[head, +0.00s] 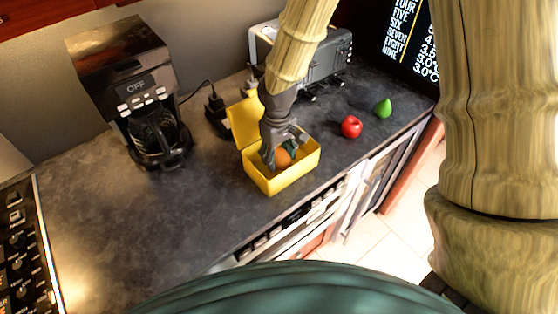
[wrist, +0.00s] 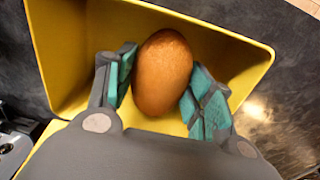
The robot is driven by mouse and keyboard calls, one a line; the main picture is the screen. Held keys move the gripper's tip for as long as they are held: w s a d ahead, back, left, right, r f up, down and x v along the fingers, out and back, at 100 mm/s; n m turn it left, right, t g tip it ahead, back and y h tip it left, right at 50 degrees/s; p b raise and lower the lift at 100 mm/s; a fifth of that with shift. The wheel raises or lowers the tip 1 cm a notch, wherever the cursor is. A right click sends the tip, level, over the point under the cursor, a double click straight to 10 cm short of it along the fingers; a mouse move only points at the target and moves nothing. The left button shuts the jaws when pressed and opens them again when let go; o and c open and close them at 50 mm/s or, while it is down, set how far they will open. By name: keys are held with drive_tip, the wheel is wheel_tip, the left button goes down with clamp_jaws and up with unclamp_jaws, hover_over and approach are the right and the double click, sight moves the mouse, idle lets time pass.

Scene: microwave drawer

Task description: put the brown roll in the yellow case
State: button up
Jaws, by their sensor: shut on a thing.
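The brown roll (wrist: 162,72) is held between the two green-padded fingers of my gripper (wrist: 165,88) in the wrist view. Both finger pads touch its sides. The open yellow case (head: 272,184) stands on the dark counter in the head view, with its lid raised at the back left. My gripper (head: 282,152) is down at the case opening, shut on the roll (head: 283,158). In the wrist view the yellow walls of the case (wrist: 55,62) surround the roll and fingers. I cannot tell whether the roll touches the case floor.
A red apple (head: 351,127) and a green pear (head: 383,107) lie right of the case. A toaster (head: 327,62) stands behind, and a coffee maker (head: 150,125) at the left. The counter (head: 130,215) is clear at front left.

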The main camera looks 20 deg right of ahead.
sight(278, 162)
drive_tip(key=shift+f+p, duration=0.3)
drive_tip(key=shift+f, duration=1.45)
drive_tip(key=shift+f, duration=0.15)
drive_tip(key=o, duration=1)
drive_tip(key=shift+a+r+b, duration=0.1)
drive_tip(key=shift+r+b, duration=1.05)
drive_tip(key=shift+r, duration=5)
